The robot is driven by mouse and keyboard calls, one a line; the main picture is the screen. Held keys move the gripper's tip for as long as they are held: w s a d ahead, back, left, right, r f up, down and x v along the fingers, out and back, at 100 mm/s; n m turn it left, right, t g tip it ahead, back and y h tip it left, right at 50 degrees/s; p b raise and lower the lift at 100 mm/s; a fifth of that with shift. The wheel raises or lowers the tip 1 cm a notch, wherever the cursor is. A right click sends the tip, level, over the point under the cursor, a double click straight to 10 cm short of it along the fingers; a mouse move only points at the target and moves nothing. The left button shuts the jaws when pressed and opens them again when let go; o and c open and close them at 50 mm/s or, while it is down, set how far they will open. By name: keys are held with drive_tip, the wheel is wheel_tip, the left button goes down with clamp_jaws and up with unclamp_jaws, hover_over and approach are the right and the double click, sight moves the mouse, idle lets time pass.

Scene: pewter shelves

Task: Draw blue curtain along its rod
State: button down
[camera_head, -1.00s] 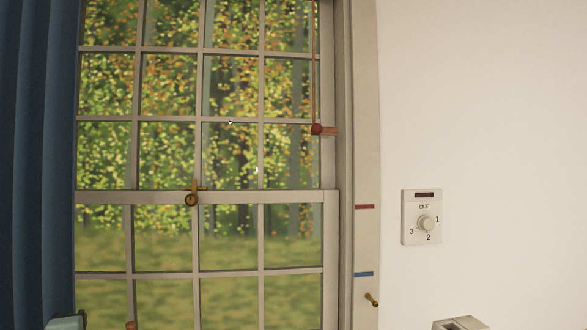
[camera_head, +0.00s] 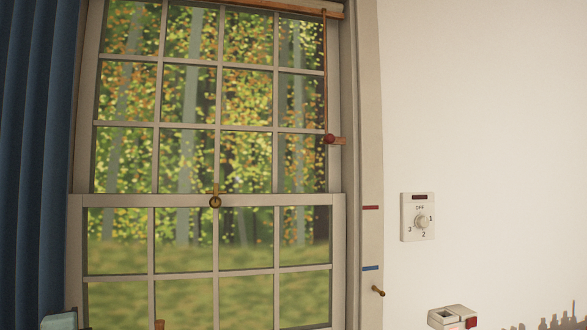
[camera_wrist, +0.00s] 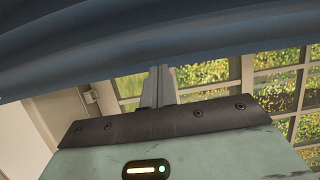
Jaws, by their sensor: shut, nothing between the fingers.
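The blue curtain (camera_head: 38,150) hangs in vertical folds along the left edge of the head view, beside the window. In the wrist view its dark blue folds (camera_wrist: 150,45) cross the top of the picture. My gripper (camera_wrist: 160,76) is shut and empty, with its fingers pointing towards the cloth. The fingertips appear at or just under the lower border of the cloth; I cannot tell whether they touch it. In the head view only a teal part of my arm shows at the bottom left. The curtain's top and its rod are not clearly visible.
The paned window (camera_head: 215,236) has a brass latch (camera_head: 215,202). A red knob (camera_head: 329,139) hangs on a cord at its right. A dial switch (camera_head: 421,222) is on the bare white wall. A small wooden peg (camera_head: 378,291) and a white box (camera_head: 452,317) are lower right.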

drive_tip(key=b+v, duration=1)
drive_tip(key=shift+d+b, duration=0.4)
drive_tip(key=shift+d, duration=0.2)
drive_tip(key=shift+r, duration=0.15)
